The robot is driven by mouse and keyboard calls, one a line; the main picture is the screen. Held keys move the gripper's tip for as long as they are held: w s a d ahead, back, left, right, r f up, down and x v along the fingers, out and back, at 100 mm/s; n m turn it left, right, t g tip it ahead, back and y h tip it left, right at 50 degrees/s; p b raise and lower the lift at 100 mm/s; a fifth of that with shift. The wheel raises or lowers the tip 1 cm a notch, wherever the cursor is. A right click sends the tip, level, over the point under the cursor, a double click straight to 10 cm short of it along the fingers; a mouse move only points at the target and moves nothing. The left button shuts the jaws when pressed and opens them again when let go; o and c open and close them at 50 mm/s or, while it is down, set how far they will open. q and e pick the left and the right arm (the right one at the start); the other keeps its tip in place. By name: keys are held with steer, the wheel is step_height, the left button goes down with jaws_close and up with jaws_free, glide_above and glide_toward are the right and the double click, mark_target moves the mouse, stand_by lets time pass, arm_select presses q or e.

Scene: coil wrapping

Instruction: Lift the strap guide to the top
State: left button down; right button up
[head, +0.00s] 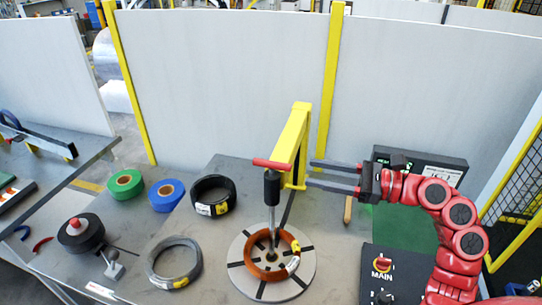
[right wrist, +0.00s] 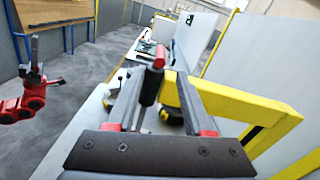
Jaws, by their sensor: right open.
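The strap guide, a black cylinder (head: 272,187) with a red handle (head: 273,164) on a metal rod, stands over the orange coil (head: 267,262) on the round turntable (head: 240,277). A yellow arm (head: 291,133) rises behind it. My right gripper (head: 311,174) is open and empty to the right of the guide, fingers pointing left at it. In the right wrist view, the black cylinder (right wrist: 152,86) and the red handle (right wrist: 160,55) show between the open fingers, beyond the tips. My left gripper (right wrist: 35,62) shows only there, at the far left, pointing up; its jaws are unclear.
A control box (head: 382,268) stands at the right front. White panels (head: 220,80) close off the back.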

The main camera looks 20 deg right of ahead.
mark_target(272, 164)
steer(key=p+x, duration=0.3)
steer(key=x, duration=0.7)
steer(key=shift+r+p, duration=0.1)
steer(key=shift+p, duration=0.25)
steer(key=shift+w+a, duration=0.25)
steer(key=shift+c, duration=0.3)
jaws_close()
